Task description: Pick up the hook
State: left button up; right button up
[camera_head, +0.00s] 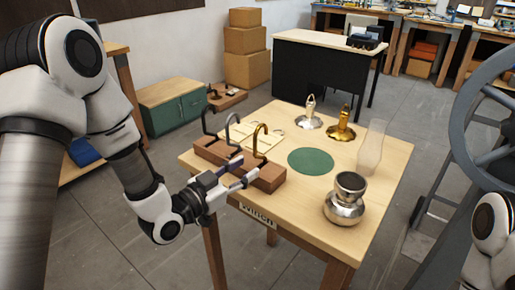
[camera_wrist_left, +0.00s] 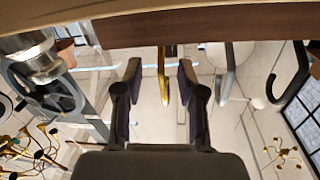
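A brown wooden block (camera_head: 270,177) on the table's left side carries three upright hooks: a black hook (camera_head: 204,121), a grey hook (camera_head: 228,129) and a gold hook (camera_head: 256,138). My left gripper (camera_head: 243,174) is open at the front of the block, near the gold hook. In the left wrist view the gold hook (camera_wrist_left: 163,75) shows between the spread fingers (camera_wrist_left: 160,76), apart from both; its depth between them is unclear. The grey hook (camera_wrist_left: 228,75) and black hook (camera_wrist_left: 287,80) show to the right there. My right gripper is out of view.
The wooden table (camera_head: 290,222) also holds a green disc (camera_head: 310,161), a silver lamp base (camera_head: 345,205), a glass chimney (camera_head: 371,148), and silver (camera_head: 309,119) and gold (camera_head: 341,130) lamp parts. A large grey wheel (camera_head: 462,120) stands at the right.

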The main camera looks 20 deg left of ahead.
aim_at(260, 157)
pick_arm(q)
jog(key=x, duration=0.4)
jog(key=p+x, duration=0.1)
jog(key=x, duration=0.1)
jog(key=shift+w+r, duration=0.1)
jog(key=shift+r, duration=0.15)
grip_shut()
